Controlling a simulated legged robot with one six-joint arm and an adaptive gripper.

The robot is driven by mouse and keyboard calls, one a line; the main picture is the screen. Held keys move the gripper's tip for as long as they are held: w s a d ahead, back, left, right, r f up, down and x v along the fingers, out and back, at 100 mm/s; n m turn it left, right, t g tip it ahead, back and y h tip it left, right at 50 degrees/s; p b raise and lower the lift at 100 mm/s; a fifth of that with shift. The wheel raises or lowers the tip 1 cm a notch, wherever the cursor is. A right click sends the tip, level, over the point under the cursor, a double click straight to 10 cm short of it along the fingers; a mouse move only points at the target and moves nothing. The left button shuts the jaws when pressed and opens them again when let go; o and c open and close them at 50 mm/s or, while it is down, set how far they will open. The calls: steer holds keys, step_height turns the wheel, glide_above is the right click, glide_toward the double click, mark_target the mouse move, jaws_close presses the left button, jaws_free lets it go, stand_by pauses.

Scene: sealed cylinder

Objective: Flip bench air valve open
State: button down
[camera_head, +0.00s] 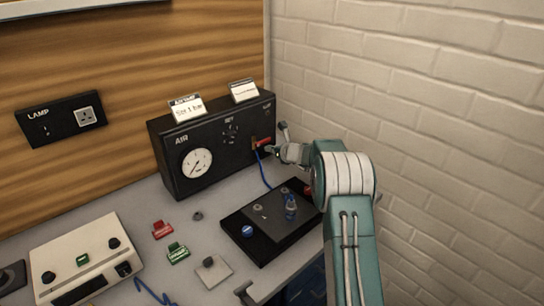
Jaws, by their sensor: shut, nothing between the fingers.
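The air valve (262,142) is at the right end of the black AIR panel (190,135). Its brass body carries a small red lever, which points sideways to the right. A blue hose (264,172) hangs down from the valve to the bench. The round pressure gauge (197,163) is on the same panel; its reading is too small to tell. My gripper (279,150) is shut and empty, just right of the red lever. I cannot tell whether it touches the lever. My arm partly hides the right side of the bench.
A black plate with fittings (238,226) lies before the panel. Red (162,229) and green (178,252) small blocks and a pale plate (213,271) lie to its left. A beige control box (88,258) stands at lower left. A brick wall (430,90) bounds the right.

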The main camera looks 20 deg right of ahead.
steer(key=shift+r, duration=0.4)
